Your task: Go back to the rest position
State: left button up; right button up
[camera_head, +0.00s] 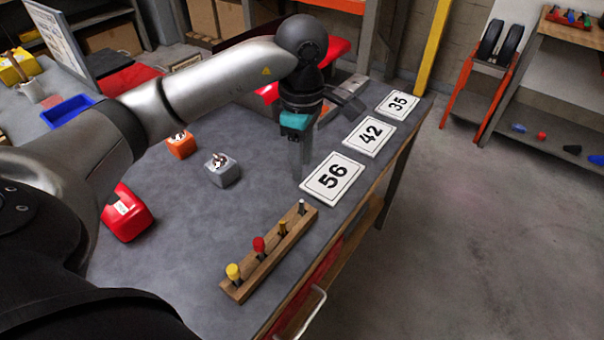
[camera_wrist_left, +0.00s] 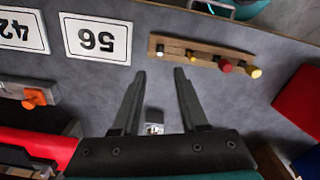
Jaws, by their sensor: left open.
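My left gripper (camera_head: 300,176) points down over the grey workbench (camera_head: 170,265), near the 56 card (camera_head: 333,176). In the left wrist view its two fingers (camera_wrist_left: 160,74) are spread apart, with nothing between the tips. A small grey block with a metal top (camera_head: 222,170) stands on the bench to the left of the gripper in the head view. It shows partly between the finger bases in the wrist view (camera_wrist_left: 155,122). My right gripper is not in view.
Cards 42 (camera_head: 369,135) and 35 (camera_head: 397,105) lie along the bench edge. A wooden rack (camera_head: 270,258) holds several coloured pegs. An orange block (camera_head: 181,146), a red box (camera_head: 128,213) and a blue tray (camera_head: 66,110) are on the bench. Open floor (camera_head: 480,240) lies right.

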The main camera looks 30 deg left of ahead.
pick_arm(q)
jog(key=shift+r, duration=0.7)
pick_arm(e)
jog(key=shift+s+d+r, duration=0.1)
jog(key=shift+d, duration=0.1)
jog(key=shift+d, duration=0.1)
